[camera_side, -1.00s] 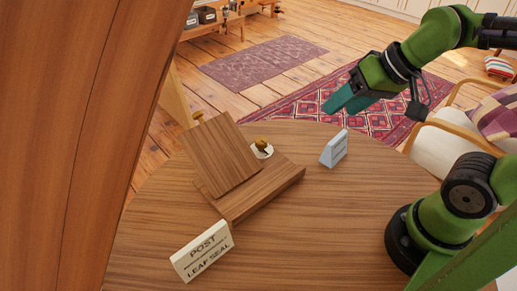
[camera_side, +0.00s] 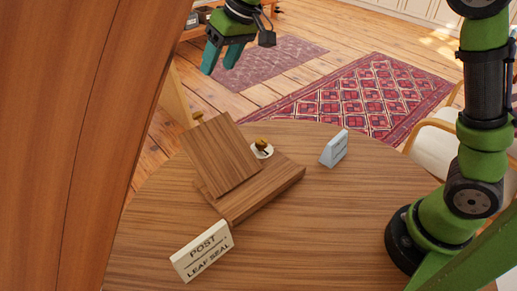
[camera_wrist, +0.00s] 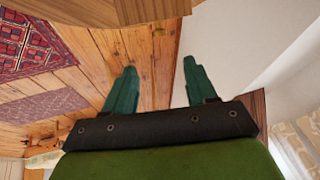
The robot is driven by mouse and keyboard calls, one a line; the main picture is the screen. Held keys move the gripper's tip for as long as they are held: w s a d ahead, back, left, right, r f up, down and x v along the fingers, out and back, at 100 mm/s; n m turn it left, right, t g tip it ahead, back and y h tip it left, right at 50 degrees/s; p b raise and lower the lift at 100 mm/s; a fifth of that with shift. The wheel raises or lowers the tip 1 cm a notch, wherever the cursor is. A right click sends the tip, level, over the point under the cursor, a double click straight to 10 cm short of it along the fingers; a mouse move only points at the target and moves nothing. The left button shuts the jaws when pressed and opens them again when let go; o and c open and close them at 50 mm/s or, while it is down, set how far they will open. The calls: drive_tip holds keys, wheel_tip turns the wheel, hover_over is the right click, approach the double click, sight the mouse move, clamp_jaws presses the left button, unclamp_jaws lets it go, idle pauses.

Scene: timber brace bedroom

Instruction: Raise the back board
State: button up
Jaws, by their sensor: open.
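A brown wooden back board (camera_side: 220,154) leans tilted on a wooden base (camera_side: 262,190) on the round table in the side view. A small brass knob (camera_side: 198,116) sits at the board's top edge. A second brass knob on a white round plate (camera_side: 261,149) is beside the board on its right. My gripper (camera_side: 219,66) has teal fingers, is open and empty, and hangs above and behind the board, well apart from it. In the wrist view the two fingers (camera_wrist: 158,88) are spread with nothing between them.
A white sign reading "POST LEAF SEAL" (camera_side: 202,251) stands at the table's front. A small pale blue block (camera_side: 334,149) stands right of the base. A large wooden panel (camera_side: 70,140) fills the left. The table's right part (camera_side: 345,220) is clear.

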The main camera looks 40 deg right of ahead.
sight(199, 112)
drive_tip(key=x, duration=1.5)
drive_tip(key=shift+w+f, duration=0.1)
drive_tip(key=shift+f, duration=0.05)
clamp_jaws()
